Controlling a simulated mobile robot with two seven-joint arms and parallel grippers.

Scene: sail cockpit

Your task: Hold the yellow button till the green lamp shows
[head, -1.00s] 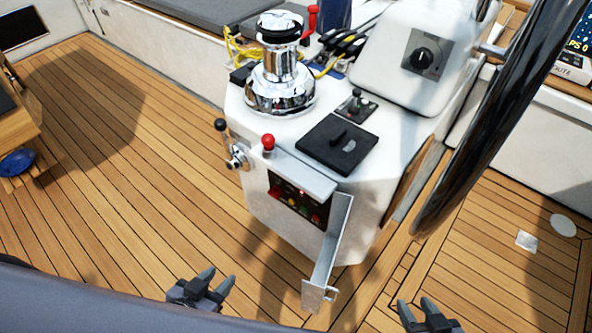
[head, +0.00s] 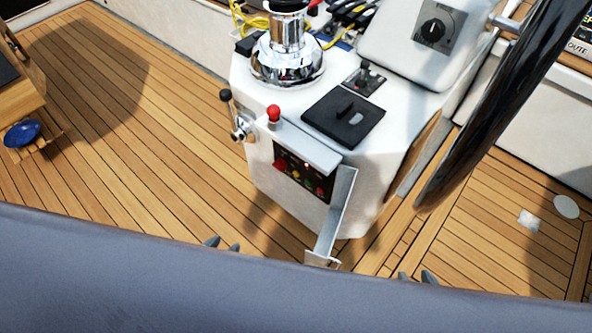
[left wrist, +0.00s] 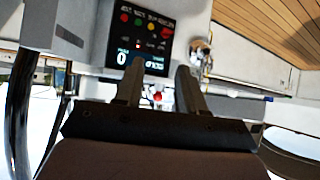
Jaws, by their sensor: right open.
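The dark control panel (head: 290,172) is recessed in the front of the white pedestal, with its flap hanging open. In the left wrist view the panel (left wrist: 140,38) appears beyond my fingers; the yellow button (left wrist: 150,19) sits in a row with red and green ones. I see no lamp clearly lit green. My left gripper (head: 223,244) is open and empty, low and left of the panel, apart from it. My right gripper (head: 416,277) is open and empty, right of the flap.
The open metal flap (head: 338,212) sticks out at the panel's right. A red-knobbed lever (head: 273,114) and a black-knobbed lever (head: 226,97) stand nearby. The steering wheel rim (head: 480,120) is at right.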

